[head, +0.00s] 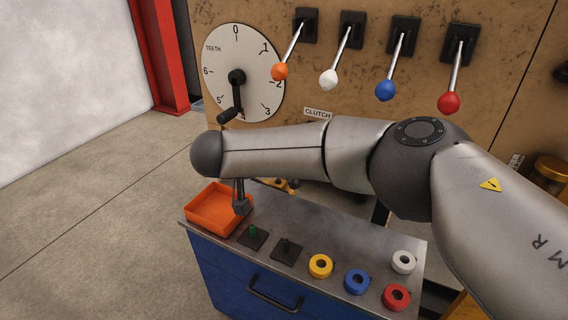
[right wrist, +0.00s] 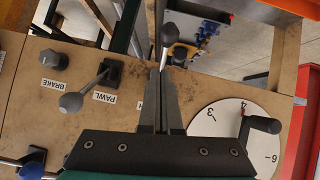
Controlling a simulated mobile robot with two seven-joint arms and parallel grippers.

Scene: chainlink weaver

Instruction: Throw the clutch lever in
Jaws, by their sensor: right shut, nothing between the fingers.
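The tan panel carries the CLUTCH label (head: 317,112) in the head view. My right forearm covers the area below it, so the clutch lever is not plainly visible there. In the right wrist view the panel appears upside down. My right gripper (right wrist: 160,75) has its two fingers together, with nothing seen between them, over the panel between the PAWL plate and the dial. A shiny rod (right wrist: 158,22) shows just beyond the fingertips; I cannot tell whether it is the clutch lever or touches them. My left gripper is in neither view.
The dial (head: 215,60) has a black crank. Levers with orange (head: 280,72), white (head: 328,80), blue (head: 386,90) and red (head: 449,103) balls hang above my arm. Below stands a bench (head: 320,230) with an orange tray (head: 196,222) and several rings. The pawl lever (right wrist: 72,102) is left of the fingers.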

